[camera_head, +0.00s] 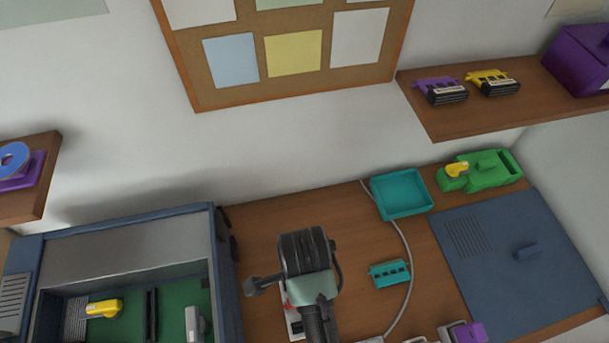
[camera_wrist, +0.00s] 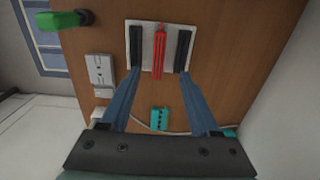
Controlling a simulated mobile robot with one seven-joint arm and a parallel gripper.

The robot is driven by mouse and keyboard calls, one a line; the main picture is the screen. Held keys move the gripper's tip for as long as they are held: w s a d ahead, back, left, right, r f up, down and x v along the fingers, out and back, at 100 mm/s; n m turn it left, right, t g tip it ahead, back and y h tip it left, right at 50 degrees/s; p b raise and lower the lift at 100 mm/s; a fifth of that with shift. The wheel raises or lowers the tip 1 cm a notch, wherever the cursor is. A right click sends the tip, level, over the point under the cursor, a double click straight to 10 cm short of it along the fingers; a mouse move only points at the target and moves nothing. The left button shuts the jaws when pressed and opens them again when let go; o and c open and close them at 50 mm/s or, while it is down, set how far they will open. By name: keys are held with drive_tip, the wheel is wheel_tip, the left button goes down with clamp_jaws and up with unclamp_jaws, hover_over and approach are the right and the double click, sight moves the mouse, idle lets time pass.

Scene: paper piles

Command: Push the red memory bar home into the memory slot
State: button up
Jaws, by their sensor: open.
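The red memory bar (camera_wrist: 159,52) lies between two black bars on a pale plate in the wrist view. In the head view only a bit of red (camera_head: 287,300) shows beside my gripper, which hides the rest. My gripper (camera_wrist: 159,72) is open, its two blue fingers apart with nothing between them. The red bar appears ahead of the gap between the fingertips; I see no contact. In the open blue computer case (camera_head: 225,270), a dark upright strip (camera_head: 151,315) stands on the green board; I cannot tell whether it is the memory slot.
A teal bar (camera_head: 390,273) lies on the wooden desk, near a teal tray (camera_head: 402,214) and a pale cable. A blue panel (camera_head: 510,260) covers the right side. A green object (camera_head: 485,171) sits at the back. A white socket piece (camera_wrist: 100,70) is left of the plate.

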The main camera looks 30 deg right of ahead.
wheel_tip(320, 180, down, 6)
drive_tip(key=shift+r, duration=0.2)
drive_tip(key=f, duration=0.5)
drive_tip(key=shift+s+d, duration=0.2)
clamp_jaws()
